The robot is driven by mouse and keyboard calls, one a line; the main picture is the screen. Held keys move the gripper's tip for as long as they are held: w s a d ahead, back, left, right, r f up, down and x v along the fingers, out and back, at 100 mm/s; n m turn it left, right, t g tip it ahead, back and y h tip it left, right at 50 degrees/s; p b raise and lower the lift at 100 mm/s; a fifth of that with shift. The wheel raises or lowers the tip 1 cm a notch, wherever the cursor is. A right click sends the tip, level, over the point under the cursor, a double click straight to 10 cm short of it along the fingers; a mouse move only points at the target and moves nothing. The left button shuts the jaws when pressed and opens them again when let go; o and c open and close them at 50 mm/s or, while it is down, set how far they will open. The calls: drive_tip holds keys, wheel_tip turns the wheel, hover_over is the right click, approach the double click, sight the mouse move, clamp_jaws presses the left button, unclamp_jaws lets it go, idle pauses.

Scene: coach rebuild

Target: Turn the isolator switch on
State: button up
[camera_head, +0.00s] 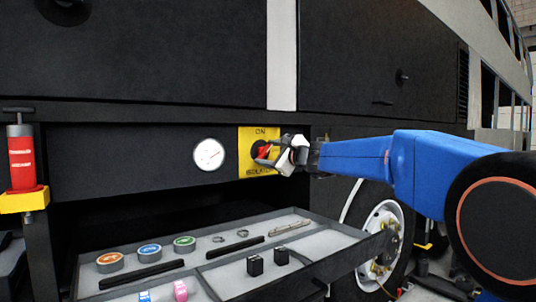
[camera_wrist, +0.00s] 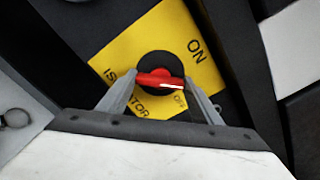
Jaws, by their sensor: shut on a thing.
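The isolator switch is a red handle (camera_wrist: 160,78) on a black round base, mounted on a yellow plate (camera_head: 245,167) in the dark side panel of the coach. The plate is marked ON, OFF and ISOLATOR. In the wrist view the handle lies across the base, its bright pointed end toward the side of the small OFF label, away from the ON lettering (camera_wrist: 196,51). My gripper (camera_wrist: 163,88) has a finger at each end of the red handle and is shut on it. In the head view my gripper (camera_head: 270,154) partly hides the red handle (camera_head: 262,150).
A white dial gauge (camera_head: 209,155) is left of the plate. Below, a grey tray (camera_head: 232,277) holds tape rolls, black blocks and small parts. A red cylinder (camera_head: 21,160) stands at far left. A wheel hub (camera_head: 381,225) is at the lower right, beneath my arm.

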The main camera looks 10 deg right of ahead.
drive_tip(key=n, duration=0.4)
drive_tip(key=shift+n, duration=0.3)
drive_tip(key=shift+f+n, duration=0.1)
drive_tip(key=shift+n, duration=1.8)
drive_tip(key=o, duration=1.1)
drive_tip(key=shift+c, duration=0.2)
drive_tip(key=shift+s, duration=0.1)
drive_tip(key=v, duration=1.7)
drive_tip(key=shift+s+d, duration=0.15)
drive_tip(key=shift+s, duration=0.05)
